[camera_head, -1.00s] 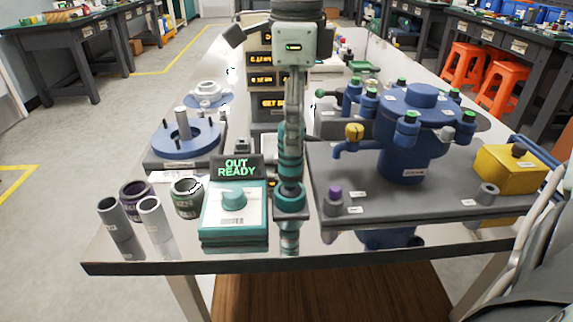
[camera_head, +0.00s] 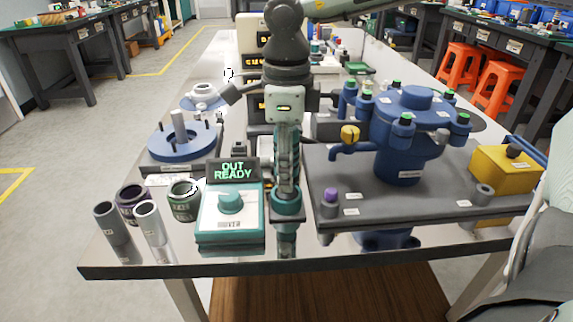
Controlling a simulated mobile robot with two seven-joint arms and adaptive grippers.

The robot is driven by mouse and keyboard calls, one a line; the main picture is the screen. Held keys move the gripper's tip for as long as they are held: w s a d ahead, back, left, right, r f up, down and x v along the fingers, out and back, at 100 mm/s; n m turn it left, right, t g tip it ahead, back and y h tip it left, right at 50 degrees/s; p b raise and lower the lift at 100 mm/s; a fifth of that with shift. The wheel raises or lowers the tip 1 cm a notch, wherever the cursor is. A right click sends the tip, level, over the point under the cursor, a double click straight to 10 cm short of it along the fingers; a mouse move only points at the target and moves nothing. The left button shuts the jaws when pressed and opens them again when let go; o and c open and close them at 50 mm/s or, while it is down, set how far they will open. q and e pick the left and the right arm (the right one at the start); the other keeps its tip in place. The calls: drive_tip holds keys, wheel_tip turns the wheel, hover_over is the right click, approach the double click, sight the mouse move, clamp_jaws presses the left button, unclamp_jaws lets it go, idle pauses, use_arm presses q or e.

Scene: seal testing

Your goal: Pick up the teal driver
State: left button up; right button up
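The teal driver (camera_head: 289,200) stands upright at the table's front, just right of the teal-and-white box with the lit "OUT READY" sign. My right gripper (camera_head: 286,150) points straight down over it, with its pale housing above the driver. Its fingers are seen edge-on and overlap the driver's upper part, so I cannot tell whether they are open or shut, or touching it. Much of the driver's upper part is hidden. My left gripper is not in view.
The driver box (camera_head: 230,215) stands close left of the driver. A grey plate (camera_head: 440,208) with a blue vessel (camera_head: 402,150) is close on the right. Several open cylinders, including a green-grey one (camera_head: 184,203), stand at the left front. A blue flanged disc (camera_head: 184,142) is behind them.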

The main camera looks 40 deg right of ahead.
drive_tip(key=c, duration=0.7)
clamp_jaws()
drive_tip(key=shift+r, duration=0.15)
